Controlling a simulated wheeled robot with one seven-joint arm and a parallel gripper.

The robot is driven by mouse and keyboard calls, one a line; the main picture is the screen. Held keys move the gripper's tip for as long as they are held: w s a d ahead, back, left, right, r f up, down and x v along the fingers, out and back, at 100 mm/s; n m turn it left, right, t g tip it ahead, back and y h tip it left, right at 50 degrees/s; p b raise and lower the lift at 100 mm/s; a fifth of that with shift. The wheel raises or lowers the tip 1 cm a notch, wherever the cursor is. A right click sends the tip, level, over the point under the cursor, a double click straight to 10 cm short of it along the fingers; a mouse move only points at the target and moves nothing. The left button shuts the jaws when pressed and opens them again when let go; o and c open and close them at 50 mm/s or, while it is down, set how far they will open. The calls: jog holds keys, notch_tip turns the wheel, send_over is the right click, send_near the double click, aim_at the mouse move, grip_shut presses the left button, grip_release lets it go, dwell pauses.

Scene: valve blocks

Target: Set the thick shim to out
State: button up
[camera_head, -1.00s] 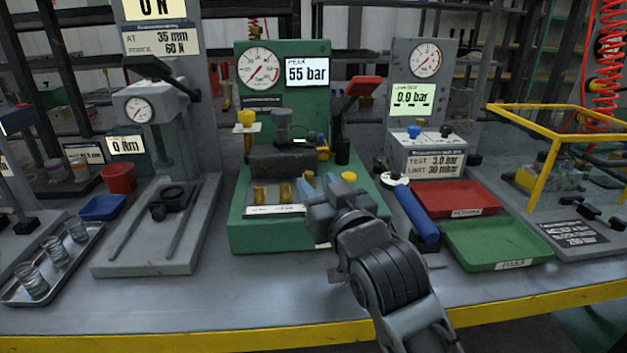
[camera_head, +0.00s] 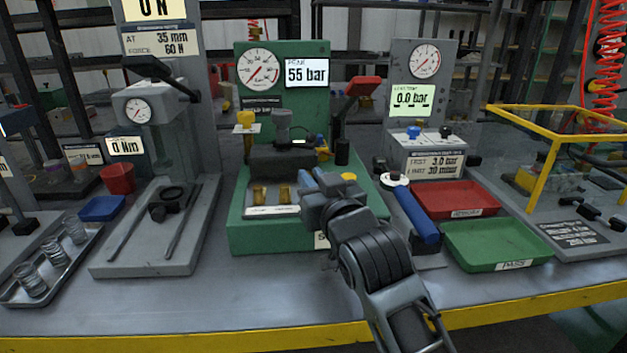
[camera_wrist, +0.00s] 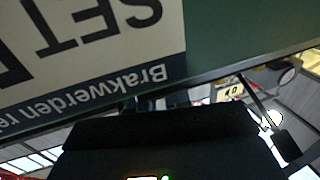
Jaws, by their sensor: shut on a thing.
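The green valve test stand (camera_head: 285,70) has a gauge, and its screen reads 55 bar. Two small brass-coloured pieces (camera_head: 258,196) (camera_head: 284,195) stand side by side at the front of its base, above a white label strip. I cannot tell from their size which shim is which. My gripper (camera_head: 315,180) is at the front of this stand, just right of the brass pieces, with its bluish fingertips pointing into it. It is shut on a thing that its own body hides. In the wrist view the dark gripper body (camera_wrist: 160,145) blocks the fingertips.
A white label (camera_wrist: 90,50) on a green face fills the upper left of the wrist view. A yellow knob (camera_head: 348,178) and a blue-handled tool (camera_head: 415,212) are close right of my gripper. Red (camera_head: 455,187) and green (camera_head: 460,258) trays lie further right. The bench front is clear.

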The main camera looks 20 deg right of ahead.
grip_shut()
jog(key=shift+s+a+p, duration=0.2)
jog(key=shift+s+a, duration=0.05)
jog(key=shift+s, duration=0.45)
jog(key=shift+s+a+p, duration=0.15)
jog(key=shift+s+a, duration=0.05)
jog(key=shift+s, duration=0.5)
jog(key=shift+s+a+p, duration=0.2)
jog(key=shift+s+a, duration=0.05)
jog(key=shift+s, duration=0.45)
jog(key=o, duration=0.8)
grip_release()
jog(key=shift+s+a, duration=0.2)
jog(key=shift+s, duration=3.75)
